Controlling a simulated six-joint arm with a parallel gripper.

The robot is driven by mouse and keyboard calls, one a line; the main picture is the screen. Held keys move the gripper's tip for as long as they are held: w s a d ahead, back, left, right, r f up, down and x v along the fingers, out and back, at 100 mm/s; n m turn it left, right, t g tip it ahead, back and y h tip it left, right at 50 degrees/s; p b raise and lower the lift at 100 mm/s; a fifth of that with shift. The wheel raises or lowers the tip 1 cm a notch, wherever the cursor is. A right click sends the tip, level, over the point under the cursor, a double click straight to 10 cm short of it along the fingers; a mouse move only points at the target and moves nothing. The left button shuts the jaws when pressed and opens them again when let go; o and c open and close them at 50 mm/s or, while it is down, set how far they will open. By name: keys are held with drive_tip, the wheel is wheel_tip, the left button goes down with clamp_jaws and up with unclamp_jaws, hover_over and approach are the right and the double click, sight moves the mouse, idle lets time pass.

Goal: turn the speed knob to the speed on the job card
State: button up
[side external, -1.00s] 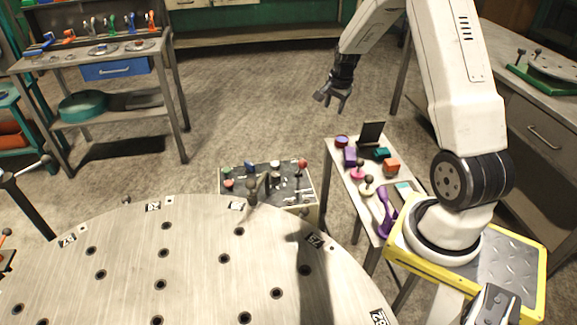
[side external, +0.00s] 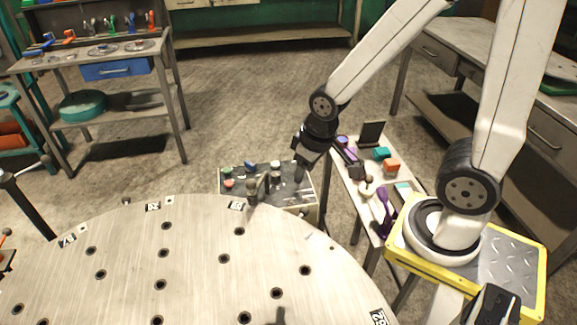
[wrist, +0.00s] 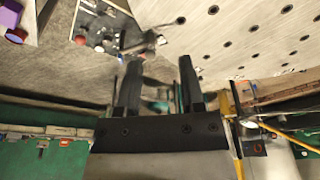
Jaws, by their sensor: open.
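The control panel (side external: 232,197) is a low box behind the round metal table, with several small knobs and levers on its dark top. Green, red, blue and white knobs show on its left and middle. I cannot tell which one is the speed knob. The panel (wrist: 108,22) shows beyond the fingertips, partly blurred. No speed marks or job card can be read.
The round table (side external: 190,265) with holes fills the foreground. A narrow side table (side external: 361,205) at right holds a dark upright board (side external: 372,133), a teal block (side external: 381,153), an orange block (side external: 392,165) and a purple lever (side external: 384,212). The floor behind the panel is clear.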

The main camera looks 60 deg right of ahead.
drive_tip(key=o, duration=0.5)
drive_tip(key=shift+w, duration=0.1)
drive_tip(key=shift+o, duration=0.4)
drive_tip(key=shift+w+d, duration=0.1)
drive_tip(key=shift+w, duration=0.1)
drive_tip(key=w+d+n+t+h, duration=0.1)
drive_tip(key=w+d+n+t, duration=0.1)
drive_tip(key=w+d+n, duration=0.35)
drive_tip(key=w+d+n+t, duration=0.1)
drive_tip(key=w+d+n, duration=0.1)
drive_tip(key=w+n, duration=0.6)
drive_tip(key=n+g+y, duration=0.2)
drive_tip(key=n+y, duration=0.2)
drive_tip(key=n, duration=2.8)
hover_over(276, 177)
drive_tip(key=s+d, duration=0.1)
drive_tip(key=d, duration=0.2)
wheel_tip(276, 177, down, 24)
drive_tip(key=shift+d+m, duration=0.15)
drive_tip(key=shift+m, duration=0.1)
